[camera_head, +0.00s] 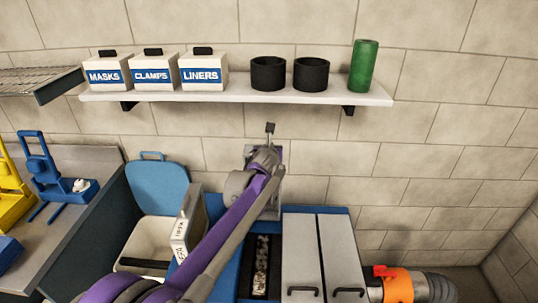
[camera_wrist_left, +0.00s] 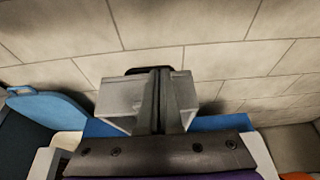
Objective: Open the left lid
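The left lid (camera_wrist_left: 118,98) is a pale grey panel standing raised near the wall, with a black handle (camera_wrist_left: 148,70) at its top edge. In the head view the lid (camera_head: 277,190) is largely behind my arm, and its handle (camera_head: 270,128) sticks up above the gripper. My left gripper (camera_head: 263,155) is in front of the lid. In the wrist view its two fingers (camera_wrist_left: 160,75) are together and overlap the panel and handle; I cannot see the handle between them. The left compartment (camera_head: 262,265) is uncovered, with pale material inside. My right gripper is not in view.
Two white lids (camera_head: 300,250) lie closed to the right. A wall shelf (camera_head: 240,95) with boxes, black rings and a green cylinder is above. A bin with a raised blue lid (camera_head: 157,188) is left, beside a pale labelled box (camera_head: 188,222). An orange fitting (camera_head: 397,286) is right.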

